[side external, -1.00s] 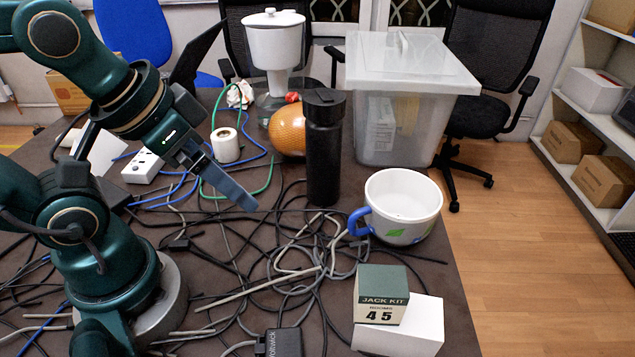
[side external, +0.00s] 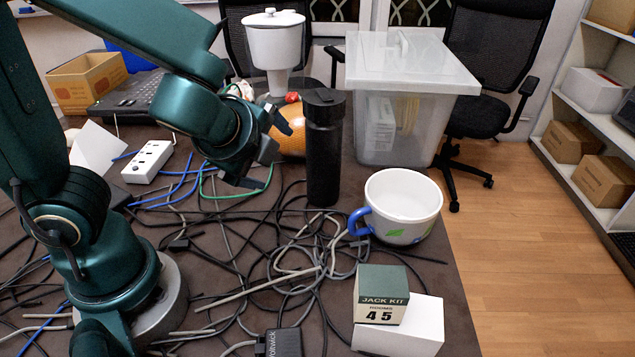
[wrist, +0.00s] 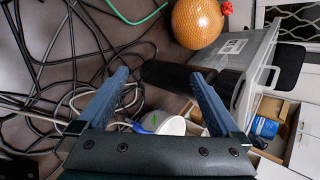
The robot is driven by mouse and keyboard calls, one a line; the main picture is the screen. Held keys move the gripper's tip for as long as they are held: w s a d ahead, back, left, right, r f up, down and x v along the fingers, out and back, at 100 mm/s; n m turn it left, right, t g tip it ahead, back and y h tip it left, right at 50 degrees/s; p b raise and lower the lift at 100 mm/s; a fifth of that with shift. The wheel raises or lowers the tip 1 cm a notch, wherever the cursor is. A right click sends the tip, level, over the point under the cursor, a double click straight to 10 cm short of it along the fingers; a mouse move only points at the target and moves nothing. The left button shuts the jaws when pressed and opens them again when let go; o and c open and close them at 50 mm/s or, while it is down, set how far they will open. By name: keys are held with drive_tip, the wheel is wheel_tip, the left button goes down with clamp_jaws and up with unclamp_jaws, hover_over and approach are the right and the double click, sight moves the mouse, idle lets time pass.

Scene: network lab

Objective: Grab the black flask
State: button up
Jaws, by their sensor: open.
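The black flask (side external: 324,150) stands upright on the table in the side external view, left of the mug. It also shows in the wrist view (wrist: 168,75), dark and lengthwise across the picture, with its near side in the gap between my fingertips and my right-hand finger covering part of it. My gripper (side external: 270,157) is to the left of the flask in the side external view, with its jaws spread and nothing held. In the wrist view both blue-grey fingers (wrist: 160,75) are apart. I cannot tell the exact distance to the flask.
A white mug (side external: 405,205) with a blue handle stands right of the flask. An orange ball (side external: 292,142) and a clear lidded bin (side external: 400,120) are behind. Tangled cables (side external: 290,250) cover the table. A small green box (side external: 381,293) sits on a white box (side external: 415,330) in front.

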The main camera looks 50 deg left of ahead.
sight(315, 154)
drive_tip(key=w+d+f+m+t+h, duration=0.1)
drive_tip(key=w+d+m+t, duration=0.2)
drive_tip(key=w+d+m, duration=0.4)
drive_tip(key=a+m, duration=0.2)
drive_tip(key=a+f+m+t, duration=0.1)
drive_tip(key=a+m, duration=0.1)
drive_tip(key=m, duration=0.1)
drive_tip(key=a+m, duration=0.2)
drive_tip(key=shift+s+f+m+t+y, duration=0.15)
drive_tip(key=shift+f+m+t+y, duration=0.15)
drive_tip(key=shift+f+m+y, duration=0.1)
drive_tip(key=m, duration=0.2)
drive_tip(key=shift+w+a+f+m+t, duration=0.2)
drive_tip(key=shift+w+m+t, duration=0.1)
drive_tip(key=shift+w+m, duration=0.1)
drive_tip(key=shift+x, duration=2.4)
drive_tip(key=shift+r, duration=0.1)
clamp_jaws()
